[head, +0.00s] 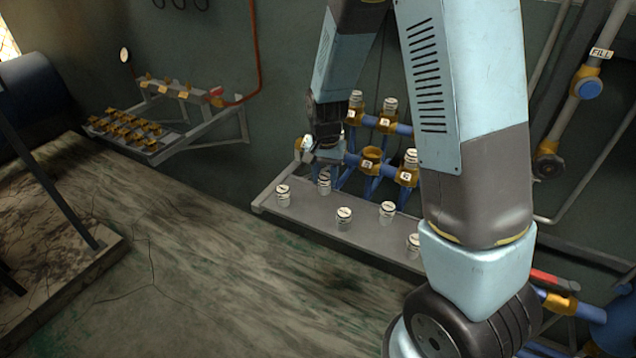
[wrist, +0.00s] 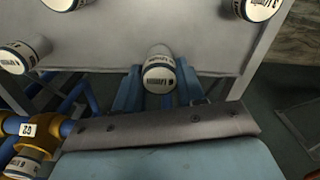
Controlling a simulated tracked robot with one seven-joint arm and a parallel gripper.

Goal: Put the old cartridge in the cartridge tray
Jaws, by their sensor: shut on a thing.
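My gripper (head: 325,168) points down over the grey tray shelf (head: 312,215) in the head view. It is shut on a white cartridge with dark bands (head: 324,185). The wrist view shows this cartridge (wrist: 159,70) between the two blue fingers of my gripper (wrist: 158,88). The cartridge is upright at the back part of the shelf; I cannot tell whether its base touches the surface. Other similar cartridges (head: 344,217) stand apart on the same shelf. Which one is old cannot be told from looks.
Behind the shelf is a blue pipe manifold with yellow sockets; one socket (head: 371,157) is empty and others hold cartridges (head: 411,157). Bare shelf lies between the standing cartridges.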

